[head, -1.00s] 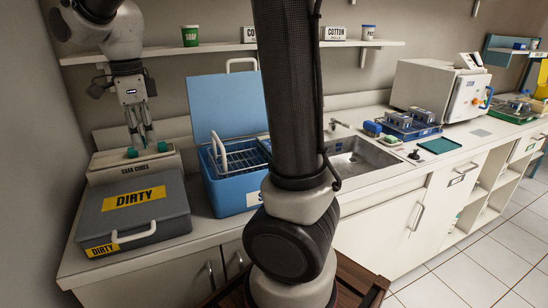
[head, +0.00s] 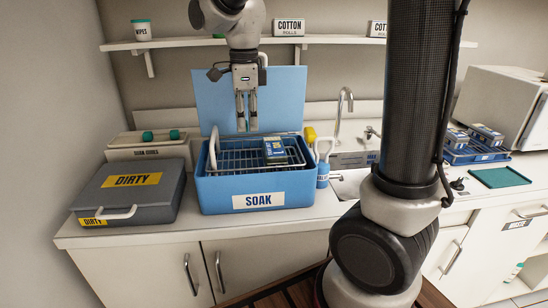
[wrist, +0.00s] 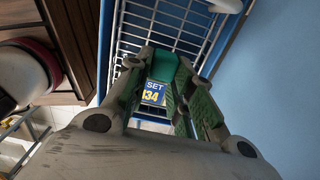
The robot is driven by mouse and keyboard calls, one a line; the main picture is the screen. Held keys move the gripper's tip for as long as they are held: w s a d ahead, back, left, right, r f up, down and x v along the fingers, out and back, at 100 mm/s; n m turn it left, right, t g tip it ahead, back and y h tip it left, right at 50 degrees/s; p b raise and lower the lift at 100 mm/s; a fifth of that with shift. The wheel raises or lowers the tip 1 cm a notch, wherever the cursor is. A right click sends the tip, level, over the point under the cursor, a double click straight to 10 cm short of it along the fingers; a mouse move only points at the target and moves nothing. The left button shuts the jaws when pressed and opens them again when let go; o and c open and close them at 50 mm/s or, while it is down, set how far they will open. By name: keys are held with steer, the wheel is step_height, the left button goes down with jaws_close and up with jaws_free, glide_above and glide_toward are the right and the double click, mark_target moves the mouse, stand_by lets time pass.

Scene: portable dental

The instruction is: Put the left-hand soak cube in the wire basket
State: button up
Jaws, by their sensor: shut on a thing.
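My gripper (head: 246,128) points down above the blue soak tub (head: 215,192), over the wire basket (head: 228,158) inside it. In the wrist view its fingers are shut on a teal soak cube (wrist: 163,65); in the head view that cube is hard to make out. The basket's wires also show in the wrist view (wrist: 165,15). A blue-grey cassette (head: 275,150) is in the right part of the basket; its "SET 434" label (wrist: 153,94) shows below the cube. The cream soak-cubes holder (head: 125,153) at the left bears two teal cubes, one middle (head: 148,135) and one right (head: 174,134).
The tub's blue lid (head: 215,95) stands open behind the gripper. The basket has a raised white handle (head: 213,150) on the left. A grey "DIRTY" case (head: 140,200) is left of the tub. A blue-labelled bottle (head: 323,172) and the tap (head: 342,110) are to the right.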

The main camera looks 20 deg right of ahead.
mark_target(249, 162)
step_height(249, 162, down, 9)
steer(key=shift+f, duration=0.1)
stand_by(0.4)
steer(key=o, duration=0.8)
step_height(249, 162, up, 12)
steer(key=shift+r, duration=0.1)
steer(key=s+d+n+t, duration=0.1)
steer(key=s+d+n, duration=0.3)
steer(key=s+n, duration=0.2)
steer(key=s+d+n+t, duration=0.2)
steer(key=s+d+n, duration=0.3)
steer(key=s+n, duration=0.2)
steer(key=s+d+f+n+t, duration=0.1)
steer(key=s+d+n, duration=0.3)
steer(key=s+n, duration=0.2)
steer(key=shift+s+d+n, duration=0.15)
steer(key=shift+n, duration=0.5)
steer(key=shift+s+d+n, duration=0.15)
steer(key=shift+n, duration=0.5)
